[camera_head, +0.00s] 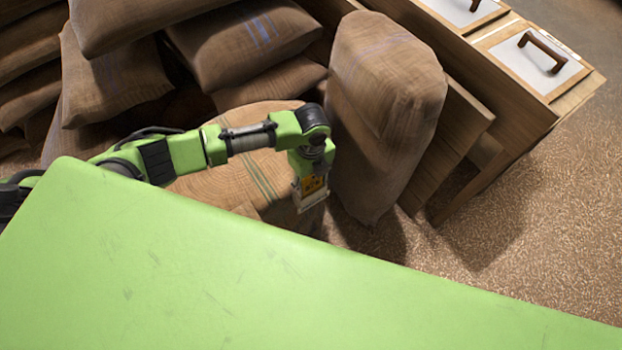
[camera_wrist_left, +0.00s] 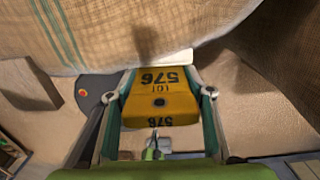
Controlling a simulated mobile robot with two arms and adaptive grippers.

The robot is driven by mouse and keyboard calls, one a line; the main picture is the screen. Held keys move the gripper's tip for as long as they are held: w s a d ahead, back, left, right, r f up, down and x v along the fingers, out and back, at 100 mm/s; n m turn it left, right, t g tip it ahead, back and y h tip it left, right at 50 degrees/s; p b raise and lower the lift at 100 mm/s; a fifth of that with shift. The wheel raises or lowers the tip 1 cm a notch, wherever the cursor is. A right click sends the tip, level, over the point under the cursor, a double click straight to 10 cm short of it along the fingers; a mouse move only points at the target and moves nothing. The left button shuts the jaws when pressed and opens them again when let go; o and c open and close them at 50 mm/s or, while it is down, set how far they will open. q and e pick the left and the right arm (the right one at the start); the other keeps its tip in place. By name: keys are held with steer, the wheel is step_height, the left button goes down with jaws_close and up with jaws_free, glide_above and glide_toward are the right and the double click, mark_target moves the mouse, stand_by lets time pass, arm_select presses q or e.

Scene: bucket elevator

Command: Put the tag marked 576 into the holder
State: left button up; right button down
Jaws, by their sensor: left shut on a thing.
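The yellow tag (camera_wrist_left: 158,96) shows in the left wrist view with "576" on it in dark print, upside down in the picture, and a dark round spot in its middle. The gripper is in front of a lying sack and beside an upright sack. My right gripper is out of view.
The upright burlap sack (camera_head: 385,110) stands right of my left gripper. Several sacks (camera_head: 245,40) are piled behind, and a striped sack (camera_head: 225,185) lies behind the arm. A wooden cabinet (camera_head: 470,60) with handled white lids stands at the upper right. Grain-covered floor (camera_head: 560,220) lies open at right.

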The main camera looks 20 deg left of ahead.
arm_select(q)
steer(key=o, duration=1.1)
step_height(320, 180, up, 12)
steer(key=shift+r, duration=0.1)
